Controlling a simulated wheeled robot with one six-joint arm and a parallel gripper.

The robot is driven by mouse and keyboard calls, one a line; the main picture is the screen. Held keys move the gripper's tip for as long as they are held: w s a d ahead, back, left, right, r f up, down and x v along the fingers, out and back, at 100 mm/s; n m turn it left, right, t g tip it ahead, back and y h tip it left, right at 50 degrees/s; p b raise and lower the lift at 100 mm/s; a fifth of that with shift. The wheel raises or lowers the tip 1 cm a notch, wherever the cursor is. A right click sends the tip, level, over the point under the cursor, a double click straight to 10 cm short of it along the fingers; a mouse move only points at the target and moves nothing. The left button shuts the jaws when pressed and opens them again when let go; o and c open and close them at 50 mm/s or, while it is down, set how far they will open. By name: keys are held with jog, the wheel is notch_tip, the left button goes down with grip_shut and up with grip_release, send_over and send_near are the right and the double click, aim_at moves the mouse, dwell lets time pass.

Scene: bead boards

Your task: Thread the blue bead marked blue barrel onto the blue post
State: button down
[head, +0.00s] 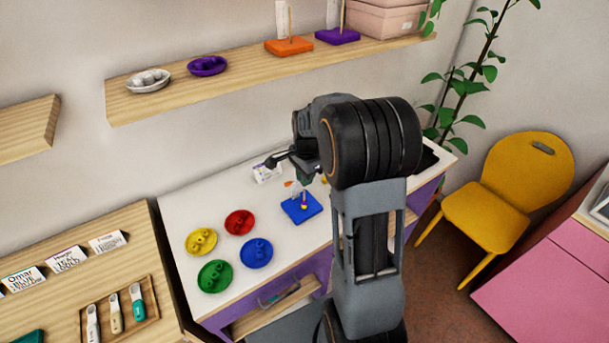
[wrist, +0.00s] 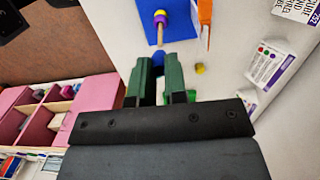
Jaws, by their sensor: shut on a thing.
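My gripper (wrist: 157,68) is shut on a small blue bead (wrist: 158,57), held between its two green fingertips. The bead's marking cannot be read. The blue board (wrist: 180,10) lies beyond the fingertips in the wrist view, with a wooden post (wrist: 158,38) rising from it. A yellow bead and a purple bead (wrist: 160,20) sit around the post. The post's free end appears close to the held bead; whether they touch cannot be told. In the head view the blue board (head: 296,212) is on the white table, below my gripper (head: 304,177); the held bead is not clear there.
Yellow (head: 201,241), red (head: 239,222), green (head: 215,276) and blue (head: 257,253) dishes with beads stand left of the board. A card (head: 267,173) stands behind.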

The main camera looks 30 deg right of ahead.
jog(key=shift+f, duration=0.4)
jog(key=shift+f+b, duration=0.65)
jog(key=shift+f, duration=0.15)
dwell(1.0)
jog(key=shift+f+b, duration=0.7)
jog(key=shift+f, duration=0.3)
jog(key=c, duration=1.1)
grip_release()
jog(key=r, duration=1.3)
jog(key=shift+w+d+r+b, duration=0.1)
jog(key=shift+d+r+b, duration=0.25)
jog(key=shift+d+r, duration=0.05)
